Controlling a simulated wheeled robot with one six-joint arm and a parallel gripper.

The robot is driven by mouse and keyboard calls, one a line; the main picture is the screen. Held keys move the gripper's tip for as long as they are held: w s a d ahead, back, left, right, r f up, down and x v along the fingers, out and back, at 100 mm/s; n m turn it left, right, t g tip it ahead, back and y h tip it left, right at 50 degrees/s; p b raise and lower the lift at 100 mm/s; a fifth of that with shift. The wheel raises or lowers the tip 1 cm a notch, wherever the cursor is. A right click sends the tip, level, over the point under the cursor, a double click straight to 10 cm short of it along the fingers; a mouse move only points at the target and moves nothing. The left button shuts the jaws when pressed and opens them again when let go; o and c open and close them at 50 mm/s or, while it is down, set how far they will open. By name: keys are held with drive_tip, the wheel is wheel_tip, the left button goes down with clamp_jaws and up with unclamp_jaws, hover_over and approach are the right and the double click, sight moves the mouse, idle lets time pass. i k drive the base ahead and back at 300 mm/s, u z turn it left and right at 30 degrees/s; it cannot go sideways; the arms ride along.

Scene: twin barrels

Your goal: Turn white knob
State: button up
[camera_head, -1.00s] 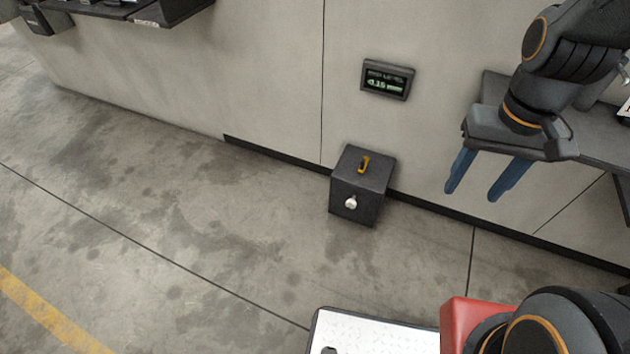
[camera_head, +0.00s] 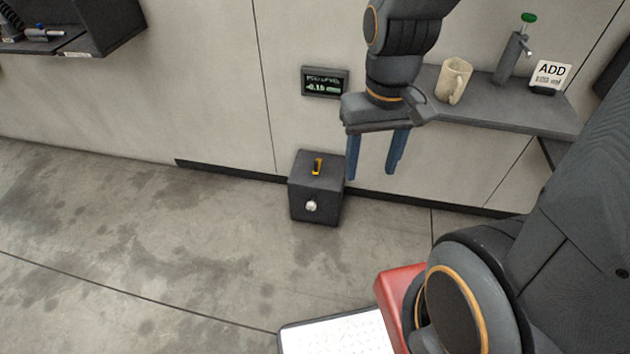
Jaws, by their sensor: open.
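The white knob (camera_head: 311,206) is small and round. It sits on the front face of a dark box (camera_head: 301,185) on the floor against the wall. The box has a yellow handle or lever (camera_head: 318,167) on its top. My gripper (camera_head: 375,172) has two blue fingers pointing down, apart and with nothing between them. In the picture it is to the right of the box and higher than the knob. How far it is from the box in depth I cannot tell.
A small display (camera_head: 325,83) is on the wall above the box. A grey shelf (camera_head: 500,112) at right holds a beige mug (camera_head: 454,80), a dispenser with a green top (camera_head: 513,55) and an "ADD" sign (camera_head: 549,77). The floor left of the box is clear.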

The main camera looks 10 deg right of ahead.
sight(311, 206)
drive_tip(key=z, duration=2.35)
drive_tip(key=k, duration=1.55)
drive_tip(key=u, duration=2.1)
